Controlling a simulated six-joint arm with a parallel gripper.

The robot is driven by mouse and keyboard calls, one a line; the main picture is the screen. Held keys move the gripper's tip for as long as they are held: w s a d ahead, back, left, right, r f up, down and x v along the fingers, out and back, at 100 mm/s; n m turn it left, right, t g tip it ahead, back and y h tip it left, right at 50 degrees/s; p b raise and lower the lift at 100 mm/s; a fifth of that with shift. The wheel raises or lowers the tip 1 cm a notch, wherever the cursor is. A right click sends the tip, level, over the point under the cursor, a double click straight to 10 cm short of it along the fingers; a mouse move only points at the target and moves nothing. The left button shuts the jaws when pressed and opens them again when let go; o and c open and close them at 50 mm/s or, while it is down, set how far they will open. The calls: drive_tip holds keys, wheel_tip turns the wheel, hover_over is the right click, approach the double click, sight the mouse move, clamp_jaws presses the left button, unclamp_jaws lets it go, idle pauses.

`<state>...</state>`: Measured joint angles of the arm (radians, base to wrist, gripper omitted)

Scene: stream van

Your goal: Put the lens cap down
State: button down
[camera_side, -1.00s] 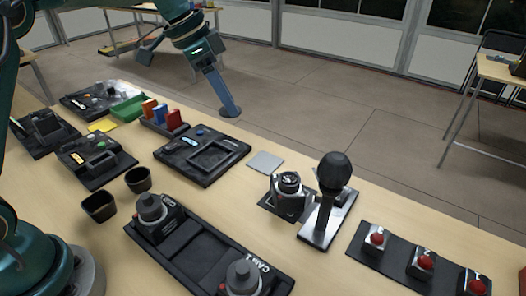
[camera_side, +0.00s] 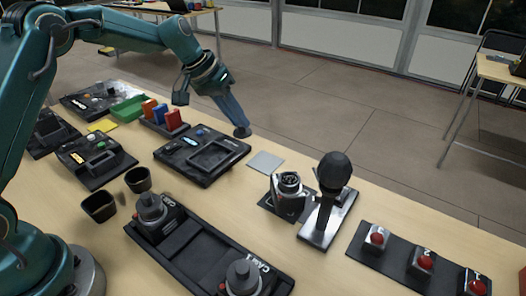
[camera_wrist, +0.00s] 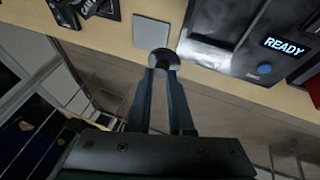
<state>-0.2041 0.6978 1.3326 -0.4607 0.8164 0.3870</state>
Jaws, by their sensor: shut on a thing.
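The lens cap (camera_side: 242,132) is a small dark round disc. My gripper (camera_side: 238,122) is shut on it, and it hangs at the fingertips above the table's far edge, beside the grey square pad (camera_side: 266,161). In the wrist view the cap (camera_wrist: 161,59) sits between my fingertips (camera_wrist: 163,69), and the pad (camera_wrist: 150,34) shows just beyond it. The cap looks apart from the pad, but its exact height is hard to tell. A camera with an upward-facing lens (camera_side: 290,185) stands to the right of the pad.
A black console with a recessed tray (camera_side: 207,155) lies left of the pad, with a lit READY screen (camera_wrist: 284,46). A joystick-like black ball on a stand (camera_side: 334,172) rises at the right. Red buttons (camera_side: 424,262) are farther right.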

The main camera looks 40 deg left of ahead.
drive_tip(key=d+f, duration=0.1)
drive_tip(key=w+d+f, duration=0.1)
drive_tip(key=d, duration=0.1)
drive_tip(key=w+d+f, duration=0.1)
drive_tip(key=d, duration=0.1)
drive_tip(key=shift+f, duration=0.3)
wheel_tip(320, 180, down, 4)
drive_tip(key=shift+r, duration=0.15)
drive_tip(key=c, duration=0.8)
unclamp_jaws()
